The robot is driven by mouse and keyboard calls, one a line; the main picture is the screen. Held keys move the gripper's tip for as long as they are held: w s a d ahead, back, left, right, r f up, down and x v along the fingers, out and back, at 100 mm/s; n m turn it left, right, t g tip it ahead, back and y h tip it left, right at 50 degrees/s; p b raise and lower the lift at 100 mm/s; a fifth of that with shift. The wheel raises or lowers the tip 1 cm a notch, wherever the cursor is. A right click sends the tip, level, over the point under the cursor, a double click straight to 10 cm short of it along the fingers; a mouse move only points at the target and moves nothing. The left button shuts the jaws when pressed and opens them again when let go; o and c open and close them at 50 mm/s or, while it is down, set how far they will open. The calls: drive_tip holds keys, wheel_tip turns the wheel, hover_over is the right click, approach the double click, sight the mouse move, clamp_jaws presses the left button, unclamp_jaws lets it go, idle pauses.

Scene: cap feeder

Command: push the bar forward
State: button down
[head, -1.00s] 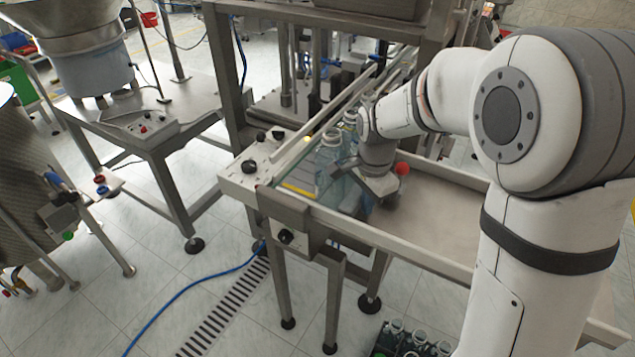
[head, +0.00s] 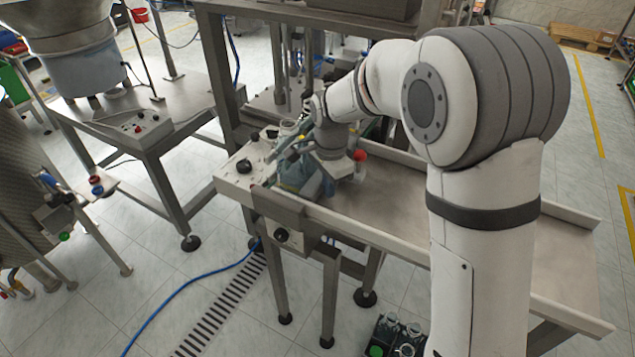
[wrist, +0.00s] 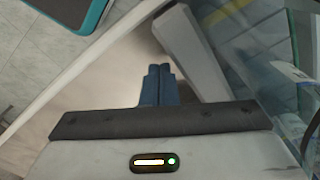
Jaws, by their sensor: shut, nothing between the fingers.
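The bar, a grey metal piece, lies across the tray; in the wrist view the bar (wrist: 190,52) is a pale block slanting just beyond my fingertips. A red knob (head: 360,155) stands by it in the head view. My gripper (wrist: 159,70) is shut and empty, its two dark fingers together beside the bar. They look close against it, but I cannot tell whether they touch.
The tray (head: 415,205) is bare to the right of my wrist, with raised side rails. A control panel with black knobs (head: 244,166) sits at its left end. A steel frame stands behind. A crate of bottles (head: 392,338) is on the floor in front.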

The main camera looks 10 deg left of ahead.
wheel_tip(320, 180, up, 9)
drive_tip(key=d+p, duration=0.1)
drive_tip(key=p, duration=0.4)
drive_tip(key=shift+s+d, duration=0.35)
drive_tip(key=shift+d, duration=0.05)
